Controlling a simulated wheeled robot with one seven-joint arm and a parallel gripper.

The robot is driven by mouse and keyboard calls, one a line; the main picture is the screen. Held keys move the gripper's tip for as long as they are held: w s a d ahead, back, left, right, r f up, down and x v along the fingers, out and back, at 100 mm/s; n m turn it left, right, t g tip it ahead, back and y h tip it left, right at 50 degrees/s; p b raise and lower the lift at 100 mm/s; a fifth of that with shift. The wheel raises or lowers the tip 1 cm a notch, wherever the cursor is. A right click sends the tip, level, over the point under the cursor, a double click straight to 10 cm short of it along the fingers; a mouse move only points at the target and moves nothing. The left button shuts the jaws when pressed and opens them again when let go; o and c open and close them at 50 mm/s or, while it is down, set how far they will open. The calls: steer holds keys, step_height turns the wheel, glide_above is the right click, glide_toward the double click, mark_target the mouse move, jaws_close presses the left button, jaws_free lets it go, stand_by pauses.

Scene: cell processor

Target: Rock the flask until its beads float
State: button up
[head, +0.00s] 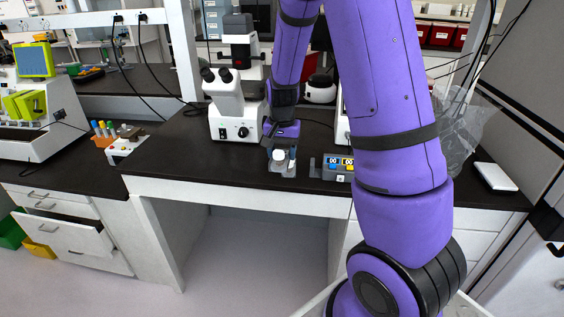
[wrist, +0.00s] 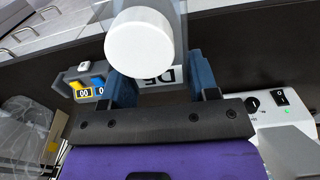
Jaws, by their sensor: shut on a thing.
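The flask (wrist: 172,14) is a clear, boxy vessel with a round white cap (wrist: 138,40) and a dark printed label that shows upside down in the wrist view. My gripper (wrist: 162,85) is shut on the flask, with one blue finger on each side of it. In the head view, the flask (head: 287,169) is small and held near the front edge of the black bench, with its white cap up. My gripper (head: 281,152) is just above and behind it there. The beads cannot be made out in either view.
A small grey device with blue and yellow displays (head: 340,164) stands right of the flask. A white microscope (head: 230,105) stands behind and left. A rack of coloured tubes (head: 112,133) is farther left, and a white box (head: 494,177) lies far right. Bench left of the flask is clear.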

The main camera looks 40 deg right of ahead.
step_height(320, 180, up, 8)
steer(key=shift+f, duration=0.25)
stand_by(0.4)
steer(key=shift+d+f+g+y, duration=0.1)
steer(key=shift+g+y, duration=0.6)
steer(key=g+y, duration=0.2)
steer(key=shift+y, duration=0.3)
steer(key=shift+a+t+h, duration=0.2)
steer(key=shift+t+h, duration=0.5)
steer(key=shift+h, duration=0.2)
steer(key=t+h, duration=0.2)
steer(key=shift+t+h, duration=0.3)
steer(key=shift+h, duration=0.1)
steer(key=shift+t+h, duration=1.5)
steer(key=shift+h, duration=0.2)
steer(key=shift+d, duration=0.1)
